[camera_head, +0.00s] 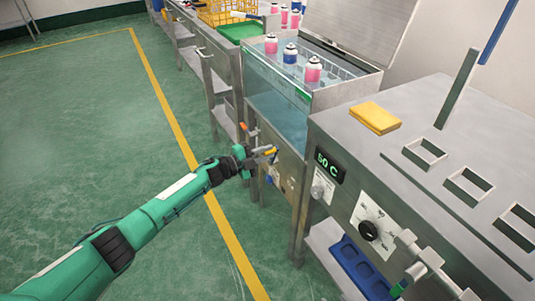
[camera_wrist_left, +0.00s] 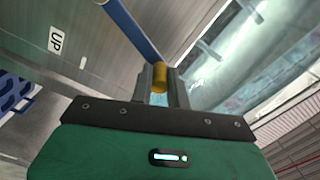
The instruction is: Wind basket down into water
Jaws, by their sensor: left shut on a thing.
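My left gripper (camera_head: 268,154) is at the front of the steel water bath (camera_head: 303,104), beside its front panel. In the left wrist view its fingers are shut on a yellow crank knob (camera_wrist_left: 160,76). A blue bar (camera_wrist_left: 132,30) runs up and left from near the knob. Three cans, a pink one (camera_head: 271,44), a blue-capped one (camera_head: 290,54) and another pink one (camera_head: 313,70), stand upright with their tops above the bath's rim. The basket under them is mostly hidden, and its depth cannot be told. My right gripper is not in view.
A steel cabinet with a "50 C" display (camera_head: 329,164) and a dial (camera_head: 369,230) stands at the right, with a yellow pad (camera_head: 375,117) on top. A yellow wire crate (camera_head: 226,12) is on the far bench. Green floor at left is clear. An "UP" label (camera_wrist_left: 55,38) shows near the knob.

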